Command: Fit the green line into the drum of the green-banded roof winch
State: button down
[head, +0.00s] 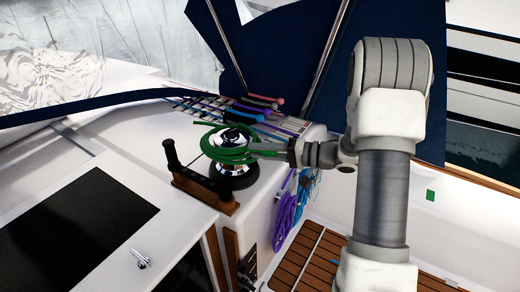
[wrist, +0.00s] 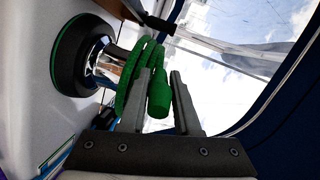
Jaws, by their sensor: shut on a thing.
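The green-banded roof winch (head: 236,180) stands upright on the white cabin roof, with a black base and a chrome drum. In the wrist view the winch (wrist: 72,62) lies at the left, its green band round the black base and its chrome drum (wrist: 100,62) beside my fingers. The green line (head: 226,156) forms loops around the drum's upper part in the head view. My gripper (head: 284,150) is at the winch's right, shut on the green line. In the wrist view a thick green end (wrist: 159,98) shows between the fingertips (wrist: 162,85). I cannot tell whether the loops touch the drum.
A black winch handle (head: 190,175) in a wooden holder stands close left of the winch. Coloured clutch levers (head: 262,102) and lines lie behind it. Purple coils (head: 287,215) hang on the cabin side. A dark hatch (head: 78,222) is at the left front.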

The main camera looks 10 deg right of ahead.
jog(key=shift+f+b, duration=1.3)
jog(key=shift+f, duration=2.05)
jog(key=c, duration=0.5)
grip_release()
jog(key=shift+c, duration=0.2)
jog(key=b+v, duration=0.2)
jog(key=v, duration=1.5)
jog(key=shift+d, duration=0.15)
jog(key=shift+s, duration=0.15)
